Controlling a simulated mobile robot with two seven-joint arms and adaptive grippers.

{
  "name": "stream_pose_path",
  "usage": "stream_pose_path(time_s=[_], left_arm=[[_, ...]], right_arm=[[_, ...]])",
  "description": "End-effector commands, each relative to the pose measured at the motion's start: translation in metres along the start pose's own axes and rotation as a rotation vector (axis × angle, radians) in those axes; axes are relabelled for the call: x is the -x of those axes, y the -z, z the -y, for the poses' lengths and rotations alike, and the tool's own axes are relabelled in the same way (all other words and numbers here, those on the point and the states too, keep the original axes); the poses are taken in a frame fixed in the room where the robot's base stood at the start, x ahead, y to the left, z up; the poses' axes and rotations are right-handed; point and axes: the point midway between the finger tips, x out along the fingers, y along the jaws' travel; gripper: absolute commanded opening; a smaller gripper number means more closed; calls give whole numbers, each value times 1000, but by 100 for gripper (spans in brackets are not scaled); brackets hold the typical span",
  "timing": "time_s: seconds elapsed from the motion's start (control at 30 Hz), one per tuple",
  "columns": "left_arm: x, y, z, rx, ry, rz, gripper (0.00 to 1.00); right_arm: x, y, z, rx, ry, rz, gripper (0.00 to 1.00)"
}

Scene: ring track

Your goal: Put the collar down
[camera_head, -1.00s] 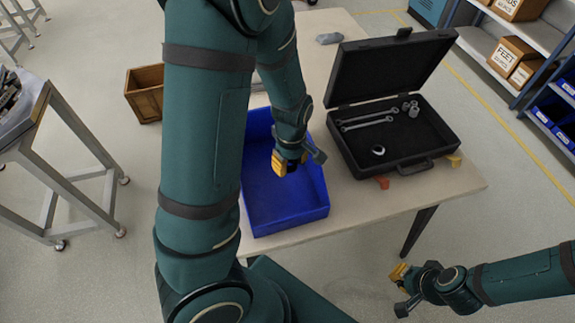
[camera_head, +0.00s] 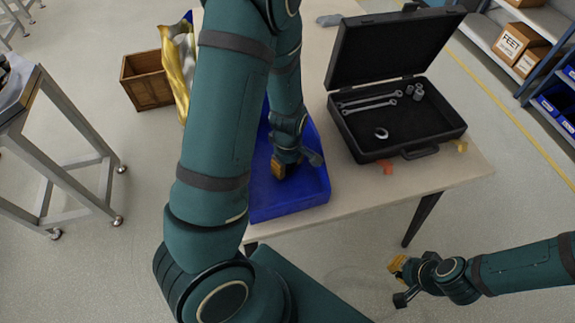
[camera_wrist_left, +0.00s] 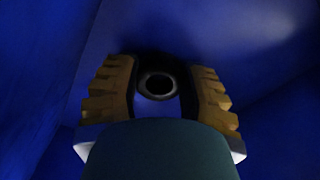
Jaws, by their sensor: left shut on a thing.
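My left gripper (camera_head: 284,170) is down inside the blue bin (camera_head: 310,200) on the table, near the bin's floor. In the left wrist view its yellow-padded fingers (camera_wrist_left: 160,95) are shut on a dark ring, the collar (camera_wrist_left: 157,85), with its round hole facing the camera. The collar is hidden by the gripper in the head view. I cannot tell whether it touches the bin's floor. My right gripper (camera_head: 399,284) is open and empty, off the table's front edge at the lower right.
An open black case (camera_head: 435,142) stands right of the bin, holding wrenches (camera_head: 370,103), several sockets and a silver ring (camera_head: 381,133). Orange (camera_head: 387,167) and yellow pieces lie by its front. A wooden crate (camera_head: 147,85) and a gold-and-silver object (camera_head: 178,70) are behind my left arm.

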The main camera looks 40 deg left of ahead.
Motion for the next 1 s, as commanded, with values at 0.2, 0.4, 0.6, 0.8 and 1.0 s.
stream_pose_path(time_s=[0.2, 0.4, 0.6, 0.8, 1.0], left_arm=[[-1, 0, 0, 0, 0, 0, 1], [-2, 0, 0, 0, 0, 0, 71], [-2, 0, 0, 0, 0, 0, 71], [11, 0, -1, -1, -3, -1, 71], [50, 0, -2, -2, -5, -1, 71]], right_arm=[[-1, 0, 0, 0, 0, -1, 0], [-1, 0, 0, 0, 0, -1, 0], [-1, 0, 0, 0, 0, -1, 0], [5, 0, 2, 0, 0, 1, 0], [20, 0, 8, -2, 0, 5, 0]])
